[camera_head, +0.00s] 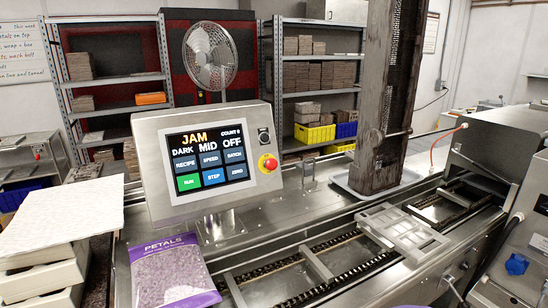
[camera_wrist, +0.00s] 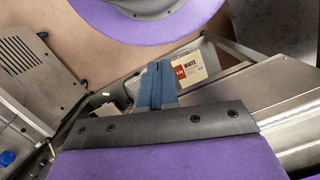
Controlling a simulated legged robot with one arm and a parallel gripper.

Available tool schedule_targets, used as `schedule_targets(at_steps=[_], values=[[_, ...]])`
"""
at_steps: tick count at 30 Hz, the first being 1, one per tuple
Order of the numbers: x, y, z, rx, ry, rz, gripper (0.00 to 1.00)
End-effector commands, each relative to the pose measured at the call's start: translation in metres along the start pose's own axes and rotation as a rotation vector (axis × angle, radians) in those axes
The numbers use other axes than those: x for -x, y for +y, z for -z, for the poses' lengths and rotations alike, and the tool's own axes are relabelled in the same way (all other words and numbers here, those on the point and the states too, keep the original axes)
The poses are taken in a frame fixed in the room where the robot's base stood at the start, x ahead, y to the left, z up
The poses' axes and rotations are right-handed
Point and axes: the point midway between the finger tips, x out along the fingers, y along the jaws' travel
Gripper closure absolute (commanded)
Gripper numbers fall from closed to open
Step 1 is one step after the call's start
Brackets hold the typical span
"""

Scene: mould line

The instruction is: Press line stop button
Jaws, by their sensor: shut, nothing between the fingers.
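The red stop button (camera_head: 268,164) sits in a yellow surround on the right side of the control console (camera_head: 160,205) in the head view. It stands proud of the panel face, and nothing covers it. The console screen (camera_head: 207,158) reads JAM, DARK, MID and OFF, with a green RUN tile and a blue STEP tile. My gripper (camera_wrist: 157,80) shows in the wrist view only. Its blue fingers are together and empty. The button is not visible in the wrist view, so I cannot tell the distance between them.
A black knob (camera_head: 263,136) sits just above the button. A mould (camera_head: 402,230) lies on the chain conveyor to the right. A dark column (camera_head: 382,100) rises behind the line.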

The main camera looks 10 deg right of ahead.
Motion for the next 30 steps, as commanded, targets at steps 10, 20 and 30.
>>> schedule_targets(at_steps=[10,20,30], values=[[0.11,-0.029,0.093,-0.213,0.192,0.165,1.0],[0.257,-0.031,0.231,-0.612,0.426,0.458,1.0],[0.374,0.009,0.339,-1.022,0.594,0.721,1.0]])
